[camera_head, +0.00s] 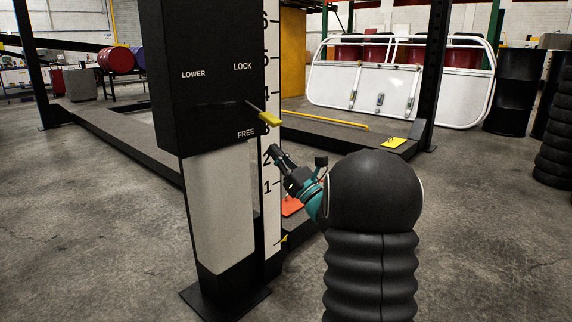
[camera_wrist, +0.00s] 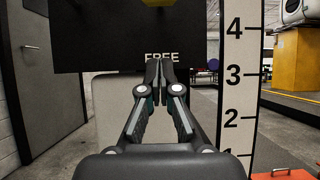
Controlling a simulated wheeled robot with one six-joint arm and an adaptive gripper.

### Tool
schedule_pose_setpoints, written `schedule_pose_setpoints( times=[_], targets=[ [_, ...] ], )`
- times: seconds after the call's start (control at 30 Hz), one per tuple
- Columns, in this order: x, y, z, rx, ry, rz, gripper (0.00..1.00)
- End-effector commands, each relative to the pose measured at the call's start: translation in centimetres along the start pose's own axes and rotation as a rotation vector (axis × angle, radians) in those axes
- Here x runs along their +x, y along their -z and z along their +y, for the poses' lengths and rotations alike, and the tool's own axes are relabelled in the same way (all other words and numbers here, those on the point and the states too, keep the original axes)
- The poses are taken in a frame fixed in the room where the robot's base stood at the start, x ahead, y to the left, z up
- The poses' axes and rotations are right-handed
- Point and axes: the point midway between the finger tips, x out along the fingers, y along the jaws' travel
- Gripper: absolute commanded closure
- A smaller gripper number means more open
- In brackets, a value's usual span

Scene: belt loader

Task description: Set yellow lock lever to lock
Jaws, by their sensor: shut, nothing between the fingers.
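The yellow lock lever (camera_head: 268,118) sticks out to the right from the front of a black control box (camera_head: 212,75) on a post. The box bears the labels LOWER, LOCK and FREE. The lever's yellow tip stands between LOCK and FREE, just above and right of FREE. In the wrist view, a yellow part of it (camera_wrist: 157,3) shows at the top edge, above FREE. My gripper (camera_head: 270,151) is shut and empty. It is below the lever and apart from it in the head view. In the wrist view, my fingertips (camera_wrist: 159,66) overlap the box's lower edge, under the FREE label.
A white numbered scale (camera_head: 271,200) runs up beside the post. An orange-red piece (camera_head: 292,206) lies low behind my arm. A black lift frame with a yellow plate (camera_head: 393,142) lies behind.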

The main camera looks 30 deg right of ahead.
Motion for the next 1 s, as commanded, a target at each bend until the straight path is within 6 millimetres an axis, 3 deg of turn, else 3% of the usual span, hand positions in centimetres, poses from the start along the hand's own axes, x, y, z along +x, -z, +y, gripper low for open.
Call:
schedule_pose_setpoints(
  times=[0.2,0.5,1.0],
  targets=[
    [3.6,-0.7,0.1,-0.002,-0.001,-0.002,1.0],
    [4.2,-3.6,0.0,0.0,0.001,0.0,1.0],
    [4.2,-4.1,-0.1,0.0,0.002,0.006,1.0]
  ],
)
